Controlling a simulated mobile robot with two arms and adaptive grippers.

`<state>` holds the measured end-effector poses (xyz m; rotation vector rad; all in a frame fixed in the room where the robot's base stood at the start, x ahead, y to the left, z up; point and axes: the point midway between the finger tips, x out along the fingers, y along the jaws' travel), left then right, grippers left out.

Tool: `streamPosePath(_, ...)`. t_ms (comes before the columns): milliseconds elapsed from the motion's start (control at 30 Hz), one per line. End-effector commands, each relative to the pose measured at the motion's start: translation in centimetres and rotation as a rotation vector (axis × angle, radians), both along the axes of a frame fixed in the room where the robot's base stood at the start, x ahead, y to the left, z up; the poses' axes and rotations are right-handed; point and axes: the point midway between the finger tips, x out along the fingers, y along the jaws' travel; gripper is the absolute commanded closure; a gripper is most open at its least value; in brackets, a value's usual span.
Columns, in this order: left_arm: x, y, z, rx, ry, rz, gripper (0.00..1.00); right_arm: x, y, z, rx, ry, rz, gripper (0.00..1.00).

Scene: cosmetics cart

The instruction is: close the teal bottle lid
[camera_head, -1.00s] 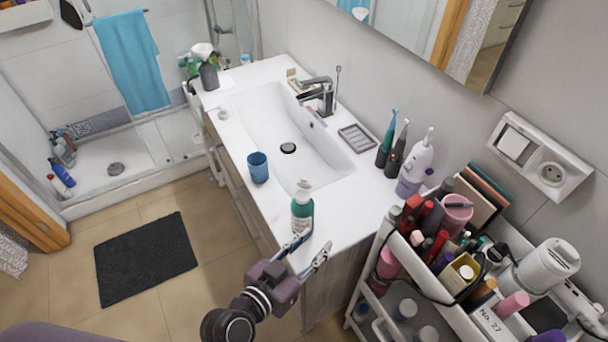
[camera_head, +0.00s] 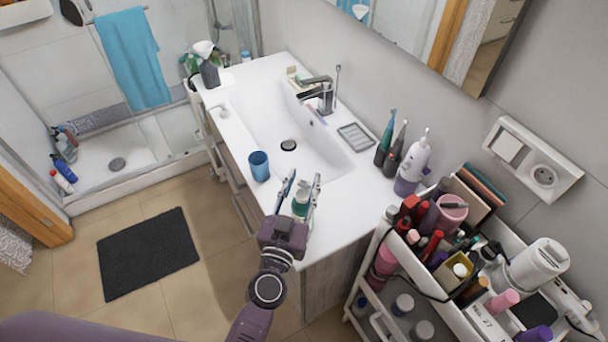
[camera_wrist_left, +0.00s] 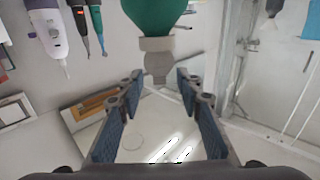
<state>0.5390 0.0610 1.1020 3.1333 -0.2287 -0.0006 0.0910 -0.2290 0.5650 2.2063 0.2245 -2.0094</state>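The teal bottle (camera_head: 300,208) stands at the near edge of the white sink counter, partly hidden by my left gripper (camera_head: 301,187). In the left wrist view the teal bottle (camera_wrist_left: 155,14) shows upside down at the top, with a pale collar (camera_wrist_left: 156,43) and a greyish top piece (camera_wrist_left: 157,66) that looks like the lid. I cannot tell whether this piece is fully closed. My left gripper (camera_wrist_left: 159,84) is open, its fingers on either side of the bottle's top with a gap on both sides. My right gripper is not in view.
A blue cup (camera_head: 259,166) stands on the counter's edge to the left of the bottle. The sink basin (camera_head: 270,125) lies behind. A crowded cosmetics cart (camera_head: 385,240) stands to the right. Toothbrushes (camera_head: 390,148) and a white-purple bottle (camera_head: 410,165) stand near the wall.

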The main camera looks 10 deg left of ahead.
Motion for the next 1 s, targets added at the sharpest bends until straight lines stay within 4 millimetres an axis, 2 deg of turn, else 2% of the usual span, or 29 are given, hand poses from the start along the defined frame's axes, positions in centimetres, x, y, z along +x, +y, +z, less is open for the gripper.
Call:
streamPosePath(133,0.93,-0.13,0.06,0.000,0.000,0.000,0.67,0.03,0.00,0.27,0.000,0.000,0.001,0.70)
streamPosePath(400,1.07,-0.15,-0.04,0.000,0.001,0.000,0.67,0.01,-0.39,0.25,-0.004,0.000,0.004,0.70)
streamPosePath(467,1.06,-0.15,-0.03,0.000,0.001,0.000,0.71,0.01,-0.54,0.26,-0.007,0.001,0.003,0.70)
streamPosePath(733,1.04,-0.15,-0.08,0.000,0.001,0.000,1.00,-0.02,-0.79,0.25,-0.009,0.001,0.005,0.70)
streamPosePath(1000,0.94,-0.18,-0.42,0.001,0.006,-0.002,1.00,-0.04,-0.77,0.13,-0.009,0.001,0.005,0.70)
